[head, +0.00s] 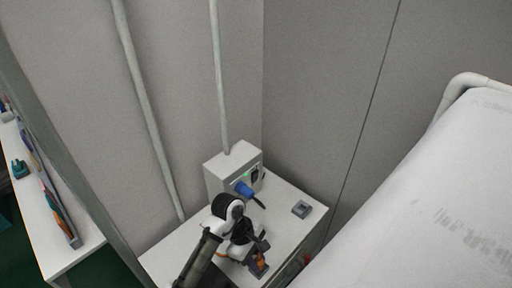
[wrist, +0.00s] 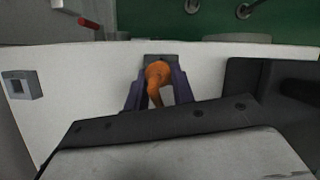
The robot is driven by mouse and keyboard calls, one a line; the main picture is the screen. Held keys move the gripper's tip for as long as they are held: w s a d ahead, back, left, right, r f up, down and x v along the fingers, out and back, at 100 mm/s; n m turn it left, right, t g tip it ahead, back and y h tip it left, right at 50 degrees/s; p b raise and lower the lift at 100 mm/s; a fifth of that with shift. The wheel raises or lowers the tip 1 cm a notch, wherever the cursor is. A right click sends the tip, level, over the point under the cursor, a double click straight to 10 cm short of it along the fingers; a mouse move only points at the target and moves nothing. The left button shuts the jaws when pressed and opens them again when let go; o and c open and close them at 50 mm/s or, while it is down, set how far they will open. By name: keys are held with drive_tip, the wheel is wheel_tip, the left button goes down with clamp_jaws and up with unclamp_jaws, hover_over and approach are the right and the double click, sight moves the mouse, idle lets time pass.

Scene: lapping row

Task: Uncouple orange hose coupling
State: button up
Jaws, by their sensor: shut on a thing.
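The orange hose coupling (wrist: 157,74) is in the middle of the wrist view, between the two purple-grey fingers of my gripper (wrist: 158,92). My gripper is shut on it. A dark grey block (wrist: 170,59) lies at the coupling's far end; I cannot tell whether the two are still joined. In the head view my gripper (head: 258,267) is low over the front of the white table, with a small part of the orange coupling (head: 262,258) showing. The coupling's near end is partly hidden by my gripper body in the wrist view.
A pale box (head: 220,174) with a green light and a blue fitting (head: 243,188) stands at the table's back. A grey square block (head: 301,209) lies right on the white table (head: 283,196); it also shows in the wrist view (wrist: 22,85). A large white surface (head: 455,190) fills the right.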

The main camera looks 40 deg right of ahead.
drive_tip(key=shift+f, duration=0.15)
drive_tip(key=o, duration=1.1)
drive_tip(key=v, duration=1.4)
drive_tip(key=shift+p, duration=0.3)
drive_tip(key=shift+a, duration=0.1)
